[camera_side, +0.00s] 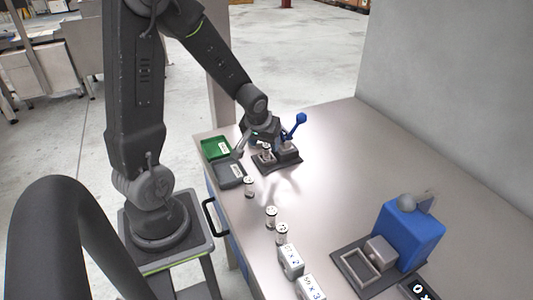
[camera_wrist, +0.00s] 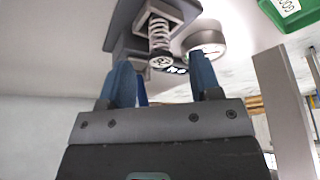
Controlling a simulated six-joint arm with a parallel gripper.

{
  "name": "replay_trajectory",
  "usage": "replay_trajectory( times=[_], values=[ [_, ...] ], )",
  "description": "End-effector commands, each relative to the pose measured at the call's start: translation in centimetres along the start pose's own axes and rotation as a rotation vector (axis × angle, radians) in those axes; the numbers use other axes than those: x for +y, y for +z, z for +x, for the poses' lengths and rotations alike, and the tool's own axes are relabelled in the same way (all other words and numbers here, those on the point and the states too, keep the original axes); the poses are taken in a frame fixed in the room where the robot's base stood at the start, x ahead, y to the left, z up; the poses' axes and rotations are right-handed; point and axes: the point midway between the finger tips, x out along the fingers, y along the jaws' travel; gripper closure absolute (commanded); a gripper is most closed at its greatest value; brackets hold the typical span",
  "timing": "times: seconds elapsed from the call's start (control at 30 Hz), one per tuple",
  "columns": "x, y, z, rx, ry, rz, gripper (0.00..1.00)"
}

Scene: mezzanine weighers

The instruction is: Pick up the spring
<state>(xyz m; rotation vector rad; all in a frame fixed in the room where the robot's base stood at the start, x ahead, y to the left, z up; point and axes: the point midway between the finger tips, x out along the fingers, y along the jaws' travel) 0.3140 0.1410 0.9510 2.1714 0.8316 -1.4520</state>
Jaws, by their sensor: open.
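In the wrist view the spring (camera_wrist: 160,38), a pale coil with a spotted round end cap, stands on a dark grey stand (camera_wrist: 122,32). A round pale pan or dial (camera_wrist: 204,42) is beside it. My gripper (camera_wrist: 163,82) is open, its two blue fingers apart and the spring beyond the gap between them, not between the fingers. In the side view my gripper (camera_side: 259,141) is low over the dark stand (camera_side: 283,165) at the far end of the bench, and the spring (camera_side: 266,151) shows only small, partly hidden.
A green bin (camera_side: 213,146) and a grey bin (camera_side: 229,178) are left of the stand. A blue lever (camera_side: 297,125) rises behind it. Small spotted-top cylinders (camera_side: 271,217) and labelled blocks (camera_side: 291,262) line the left edge. A blue weigher (camera_side: 410,235) stands right; the bench middle is clear.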

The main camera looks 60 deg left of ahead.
Motion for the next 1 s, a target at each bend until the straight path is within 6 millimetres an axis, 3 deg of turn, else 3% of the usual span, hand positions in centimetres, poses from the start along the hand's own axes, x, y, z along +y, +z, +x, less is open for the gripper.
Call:
replay_trajectory(
  times=[0.2,0.5,1.0],
  values=[
    [-0.1,0.0,2.5,-0.001,-0.001,0.001,0.42],
    [0.0,0.0,2.8,0.001,0.001,0.001,0.42],
    [0.0,0.0,2.8,0.001,0.000,0.001,0.89]
  ],
)
